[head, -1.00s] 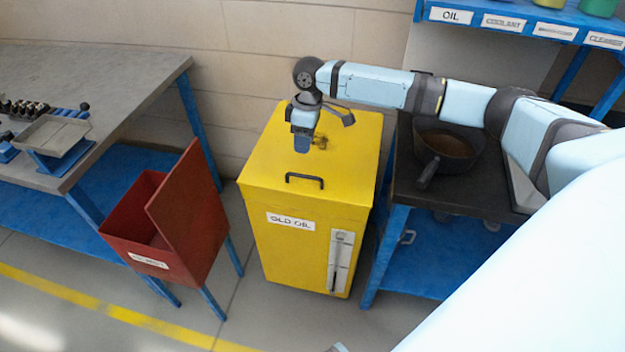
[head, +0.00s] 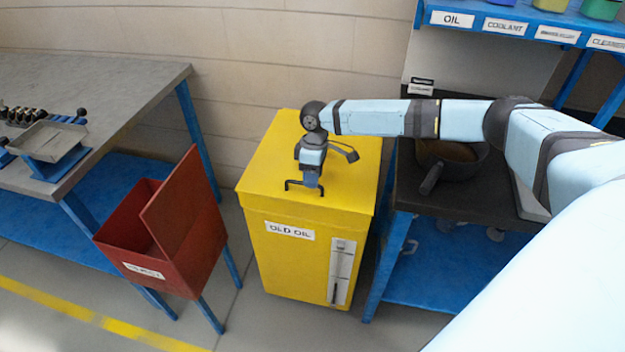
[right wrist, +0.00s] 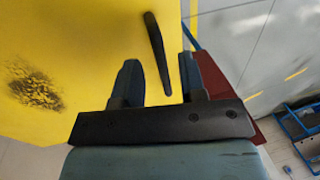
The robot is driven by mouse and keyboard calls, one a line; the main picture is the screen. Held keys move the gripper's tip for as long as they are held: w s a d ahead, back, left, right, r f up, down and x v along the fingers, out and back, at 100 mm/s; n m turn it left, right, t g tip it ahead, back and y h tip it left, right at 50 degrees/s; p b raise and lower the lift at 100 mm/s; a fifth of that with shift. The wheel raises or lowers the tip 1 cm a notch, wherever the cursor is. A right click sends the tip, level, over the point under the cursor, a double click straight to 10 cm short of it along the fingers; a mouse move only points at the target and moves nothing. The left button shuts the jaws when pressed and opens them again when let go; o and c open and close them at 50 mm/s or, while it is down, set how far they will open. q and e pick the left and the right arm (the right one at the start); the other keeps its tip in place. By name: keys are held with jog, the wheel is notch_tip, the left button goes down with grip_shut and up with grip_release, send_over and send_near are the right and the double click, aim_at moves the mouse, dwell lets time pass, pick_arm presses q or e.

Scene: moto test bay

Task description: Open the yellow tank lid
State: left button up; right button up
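The yellow tank (head: 300,262), labelled OLD OIL, stands on the floor with its flat yellow lid (head: 268,165) down. A dark bar handle (head: 289,184) is on the lid near its front edge. My right gripper (head: 311,184) is over the lid at the handle and covers part of it in the head view. In the right wrist view, my right gripper (right wrist: 160,78) is open, and the near end of the handle (right wrist: 157,50) shows between its two fingers. I cannot tell whether they touch it. My left gripper is not in view.
A red bin (head: 180,235) with a tilted lid stands left of the tank. A dark-topped table (head: 408,185) with a dark pan (head: 450,165) stands close on the right. A grey workbench (head: 120,85) is at left. A dark smudge (right wrist: 35,88) marks the lid.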

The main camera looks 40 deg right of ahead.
jog(key=shift+a+f, duration=0.1)
jog(key=shift+f, duration=0.45)
grip_shut()
jog(key=shift+r, duration=0.1)
